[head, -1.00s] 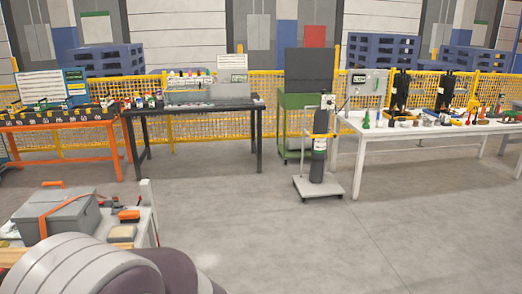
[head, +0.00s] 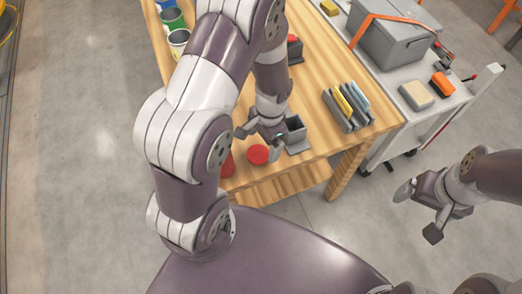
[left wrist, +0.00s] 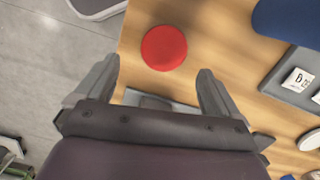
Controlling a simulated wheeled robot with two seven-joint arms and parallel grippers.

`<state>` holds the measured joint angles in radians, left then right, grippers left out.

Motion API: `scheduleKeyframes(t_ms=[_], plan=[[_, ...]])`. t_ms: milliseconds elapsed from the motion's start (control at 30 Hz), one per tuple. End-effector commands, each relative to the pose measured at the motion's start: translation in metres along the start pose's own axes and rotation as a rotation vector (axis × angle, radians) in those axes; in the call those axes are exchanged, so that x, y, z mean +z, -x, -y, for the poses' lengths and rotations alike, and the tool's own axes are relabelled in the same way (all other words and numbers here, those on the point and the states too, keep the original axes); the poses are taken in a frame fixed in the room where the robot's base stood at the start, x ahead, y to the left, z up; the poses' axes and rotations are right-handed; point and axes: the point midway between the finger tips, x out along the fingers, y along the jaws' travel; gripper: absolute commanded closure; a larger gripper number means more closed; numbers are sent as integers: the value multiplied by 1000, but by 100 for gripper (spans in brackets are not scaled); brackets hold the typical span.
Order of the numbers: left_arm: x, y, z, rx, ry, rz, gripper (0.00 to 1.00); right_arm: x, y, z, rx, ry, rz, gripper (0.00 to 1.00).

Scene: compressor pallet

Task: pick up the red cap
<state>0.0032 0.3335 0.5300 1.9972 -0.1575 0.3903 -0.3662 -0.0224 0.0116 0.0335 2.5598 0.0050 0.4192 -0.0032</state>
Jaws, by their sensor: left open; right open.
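The red cap (head: 258,154) is a round red disc lying on the wooden bench near its front edge. In the left wrist view the red cap (left wrist: 164,47) lies just beyond and between the fingertips, touching neither. My left gripper (head: 260,137) is open and empty, close above the bench beside the cap; its two spread fingers (left wrist: 158,72) show in the left wrist view. My right gripper (head: 418,213) is open and empty, out over the floor to the right of the bench.
The wooden bench (head: 317,30) holds a grey holder (head: 295,134), a rack of folders (head: 346,106) and cans (head: 172,19). Another red object (head: 228,166) is partly hidden by my left arm. A cart with a grey toolbox (head: 390,38) adjoins the bench.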

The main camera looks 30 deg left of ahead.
Motion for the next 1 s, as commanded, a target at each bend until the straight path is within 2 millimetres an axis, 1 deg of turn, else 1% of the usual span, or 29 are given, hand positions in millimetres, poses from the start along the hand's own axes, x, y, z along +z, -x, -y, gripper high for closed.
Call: scheduleKeyframes(t_ms=[100,233,333,500,533,567,600,700,1000], plan=[[1,-22,0,3,0,5,4,0,2,0,0,0,0,9],[0,-44,1,2,1,3,4,0,0,0,0,1,0,9],[0,-50,1,1,1,1,4,0,0,0,0,1,0,9],[0,-50,1,1,1,-1,4,0,0,0,0,0,0,9],[0,-49,1,1,1,0,10,0,0,0,0,0,0,9],[0,-49,1,1,1,0,20,0,0,0,0,0,-1,9],[0,-49,1,1,1,0,33,0,0,0,0,0,-1,9],[0,-49,1,1,1,0,62,0,0,0,0,1,-1,9],[0,-49,1,1,2,0,63,0,0,0,0,0,-1,9]])
